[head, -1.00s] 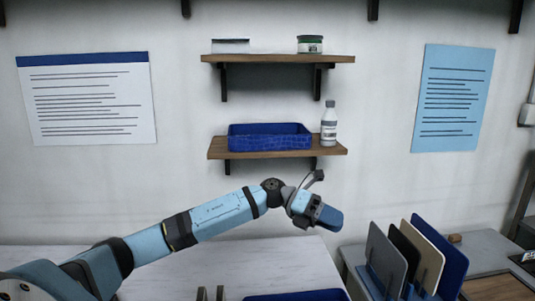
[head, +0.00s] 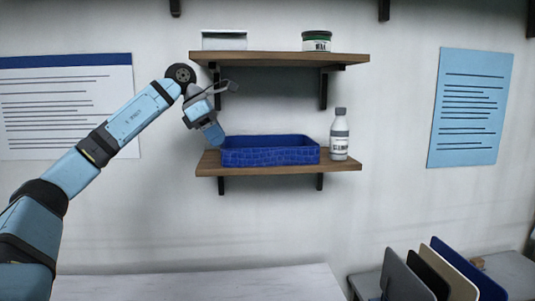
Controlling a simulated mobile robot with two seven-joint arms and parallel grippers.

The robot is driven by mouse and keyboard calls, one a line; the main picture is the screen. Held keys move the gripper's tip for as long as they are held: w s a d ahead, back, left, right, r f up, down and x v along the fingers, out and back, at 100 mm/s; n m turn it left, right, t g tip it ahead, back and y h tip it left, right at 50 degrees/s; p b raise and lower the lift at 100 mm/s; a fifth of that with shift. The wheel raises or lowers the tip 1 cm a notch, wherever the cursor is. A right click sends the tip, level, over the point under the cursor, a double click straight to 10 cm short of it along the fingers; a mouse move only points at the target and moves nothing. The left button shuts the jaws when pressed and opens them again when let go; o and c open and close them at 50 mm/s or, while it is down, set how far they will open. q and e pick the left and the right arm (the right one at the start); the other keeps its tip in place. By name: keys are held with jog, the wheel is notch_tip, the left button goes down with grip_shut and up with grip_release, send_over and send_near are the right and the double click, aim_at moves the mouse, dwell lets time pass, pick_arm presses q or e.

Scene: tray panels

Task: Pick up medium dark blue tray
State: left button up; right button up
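A dark blue tray (head: 270,157) sits on the lower wall shelf in the head view, with a flat textured front wall and a raised rim. My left gripper (head: 213,133) is just above and beside the tray's left end, pointing down. Its fingers show as one blue shape from this side, so I cannot tell whether they are open or touching the tray. My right gripper is out of view.
The tray's wooden shelf (head: 210,165) also holds a white bottle (head: 340,140) right of the tray. Several upright panels (head: 440,275) stand lower right. The table (head: 200,285) below is clear where visible.

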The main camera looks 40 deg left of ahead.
pick_arm(q)
jog(key=p, duration=0.2)
send_near(272, 149)
jog(key=x, duration=0.5)
jog(key=shift+s+a, duration=0.1)
jog(key=shift+a, duration=0.1)
jog(key=x, duration=0.5)
jog(key=shift+w+d+f+b, duration=0.1)
jog(key=shift+w+f+b, duration=0.05)
jog(key=shift+w+b, duration=0.15)
grip_shut()
